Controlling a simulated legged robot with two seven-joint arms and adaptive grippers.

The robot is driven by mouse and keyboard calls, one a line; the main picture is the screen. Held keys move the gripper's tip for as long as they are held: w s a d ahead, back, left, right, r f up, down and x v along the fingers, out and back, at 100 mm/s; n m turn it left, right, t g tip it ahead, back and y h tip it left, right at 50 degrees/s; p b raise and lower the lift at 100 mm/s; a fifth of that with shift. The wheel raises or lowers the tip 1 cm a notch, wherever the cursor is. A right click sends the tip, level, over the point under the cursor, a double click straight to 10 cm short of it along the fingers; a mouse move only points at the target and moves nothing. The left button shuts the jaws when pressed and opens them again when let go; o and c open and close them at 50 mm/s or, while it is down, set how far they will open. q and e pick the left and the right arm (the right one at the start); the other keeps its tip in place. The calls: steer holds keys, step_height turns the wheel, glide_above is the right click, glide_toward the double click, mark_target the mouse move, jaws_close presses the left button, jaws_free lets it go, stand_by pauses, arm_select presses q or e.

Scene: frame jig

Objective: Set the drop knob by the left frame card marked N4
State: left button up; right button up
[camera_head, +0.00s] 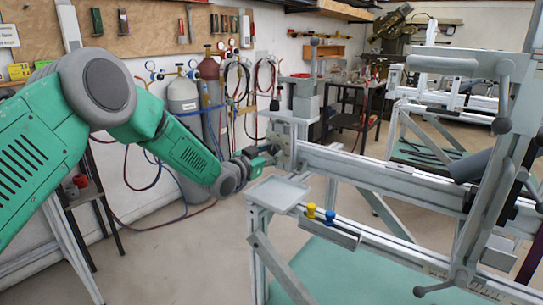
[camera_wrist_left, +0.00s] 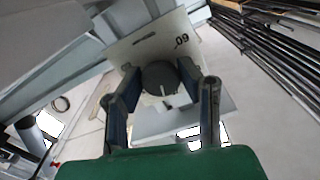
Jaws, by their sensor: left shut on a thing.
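My left gripper (camera_head: 268,155) is at the left end of the jig's long grey rail, at a bracket (camera_head: 284,145). In the left wrist view, its two fingers (camera_wrist_left: 158,84) are on either side of a round dark grey knob (camera_wrist_left: 160,75) and shut on it. The knob has a short pale line on its face. Behind the knob is a pale plate (camera_wrist_left: 147,47) with dark marks that look like "60" or "09", turned in the picture. I cannot make out a card marked N4. My right gripper is not in view.
A small grey tray (camera_head: 278,193) sits on the frame below my left gripper. A yellow knob (camera_head: 311,210) and a blue knob (camera_head: 330,216) stand on the lower rail. A tall grey upright (camera_head: 497,170) with handles rises at right. Gas cylinders (camera_head: 184,110) stand behind my arm.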

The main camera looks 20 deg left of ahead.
arm_select(q)
steer(key=m+b, duration=0.1)
steer(key=m, duration=0.3)
steer(key=shift+f+m+b, duration=0.15)
steer(key=shift+m+b, duration=0.15)
steer(key=shift+b, duration=0.1)
steer(key=shift+m+b, duration=0.95)
steer(key=shift+m, duration=1.05)
steer(key=o, duration=1.2)
steer(key=shift+c, duration=0.2)
steer(key=shift+a, duration=0.1)
